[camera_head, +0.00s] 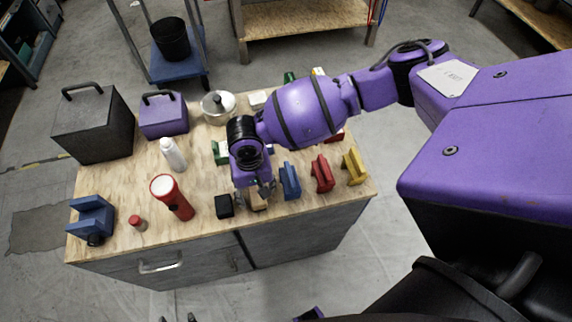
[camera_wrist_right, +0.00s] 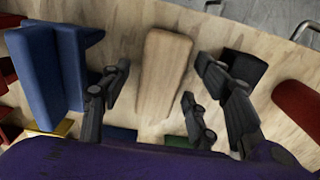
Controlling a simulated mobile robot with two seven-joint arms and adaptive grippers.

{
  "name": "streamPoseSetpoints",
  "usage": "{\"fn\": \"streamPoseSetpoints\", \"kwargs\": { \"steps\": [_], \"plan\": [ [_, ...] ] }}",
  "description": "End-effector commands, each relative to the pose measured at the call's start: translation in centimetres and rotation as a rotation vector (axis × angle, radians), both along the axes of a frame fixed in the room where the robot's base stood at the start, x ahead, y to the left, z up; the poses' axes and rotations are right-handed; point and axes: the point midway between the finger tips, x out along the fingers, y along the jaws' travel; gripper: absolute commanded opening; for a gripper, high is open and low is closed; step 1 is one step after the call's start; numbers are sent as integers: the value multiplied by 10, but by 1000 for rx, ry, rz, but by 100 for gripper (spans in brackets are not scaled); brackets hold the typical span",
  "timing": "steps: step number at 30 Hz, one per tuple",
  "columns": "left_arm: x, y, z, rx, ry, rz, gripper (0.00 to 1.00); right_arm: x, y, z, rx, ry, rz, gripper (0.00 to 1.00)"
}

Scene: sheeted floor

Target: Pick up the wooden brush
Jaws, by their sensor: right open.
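The wooden brush (camera_wrist_right: 163,75) shows in the right wrist view as a long, pale wooden block with rounded edges. It lies on the plywood tabletop, and any bristles are hidden. In the head view only a small part of the brush (camera_head: 260,203) shows beneath my gripper. My right gripper (camera_head: 254,195) points down over it. In the wrist view the fingers of the right gripper (camera_wrist_right: 160,85) are spread, one on the brush's left and two on its right, with gaps between. Dark tips at the head view's bottom edge may be my left gripper (camera_head: 178,319).
A black block (camera_head: 224,206) stands close left of the brush, and a blue clamp-like object (camera_head: 290,181) close right. Further right are a red one (camera_head: 322,174) and a yellow one (camera_head: 354,167).

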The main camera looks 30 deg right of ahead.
Motion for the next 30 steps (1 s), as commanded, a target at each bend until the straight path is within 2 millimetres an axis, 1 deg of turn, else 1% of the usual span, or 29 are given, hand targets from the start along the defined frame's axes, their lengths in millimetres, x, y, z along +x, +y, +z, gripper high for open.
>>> {"fn": "streamPoseSetpoints", "kwargs": {
  "steps": [3, 4, 15, 24, 28, 30],
  "plan": [
    [-1, 1, 0, 3, 1, -2, 40, 2, 1, 2, 1, -4, 1, 56],
    [-1, 2, 0, 4, 2, -1, 40, 2, 1, 2, 0, -4, 1, 54],
    [-8, 3, -4, 5, 16, 0, 40, 2, 0, 2, 0, -3, 1, 6],
    [-8, 3, -4, 4, 15, 1, 40, 2, 1, 5, 1, -4, 1, 6],
    [-6, 2, -1, 3, 11, 0, 40, 3, 0, 15, 1, -5, 0, 6],
    [-4, 2, 1, 2, 7, 0, 40, 3, 0, 25, 2, -6, 0, 6]
  ]
}}
